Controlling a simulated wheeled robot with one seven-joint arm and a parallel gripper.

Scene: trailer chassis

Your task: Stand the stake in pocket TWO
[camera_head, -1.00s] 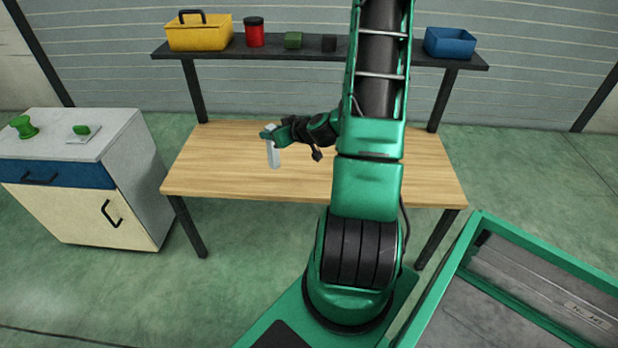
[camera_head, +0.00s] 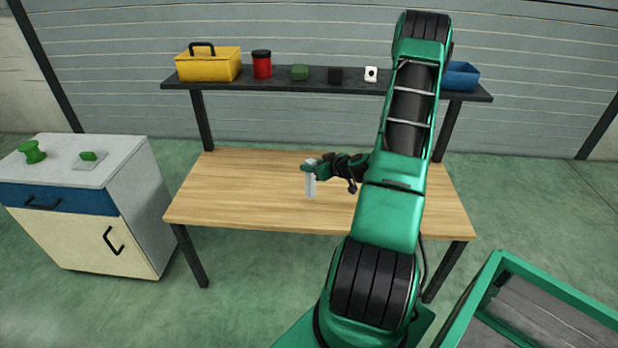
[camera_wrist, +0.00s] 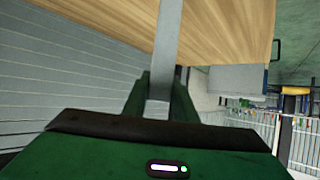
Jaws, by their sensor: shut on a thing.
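The stake (camera_head: 311,185) is a pale grey flat bar. My gripper (camera_head: 310,165) is shut on it near its upper end in the head view, and the bar hangs roughly upright over the wooden table. In the wrist view the stake (camera_wrist: 167,45) runs from between the fingers up past the top edge. I cannot tell how far its lower end is from the tabletop. A green-framed bed (camera_head: 540,287), probably the trailer, is cut off at the lower right of the head view. No pocket marked TWO is readable in either current view.
The wooden table (camera_head: 235,205) has a bare top. Behind it a dark shelf (camera_head: 290,86) holds a yellow toolbox (camera_head: 208,66), a red can (camera_head: 262,65), small blocks and a blue bin (camera_head: 461,76). A cabinet (camera_head: 95,215) stands left. Green floor lies between table and bed.

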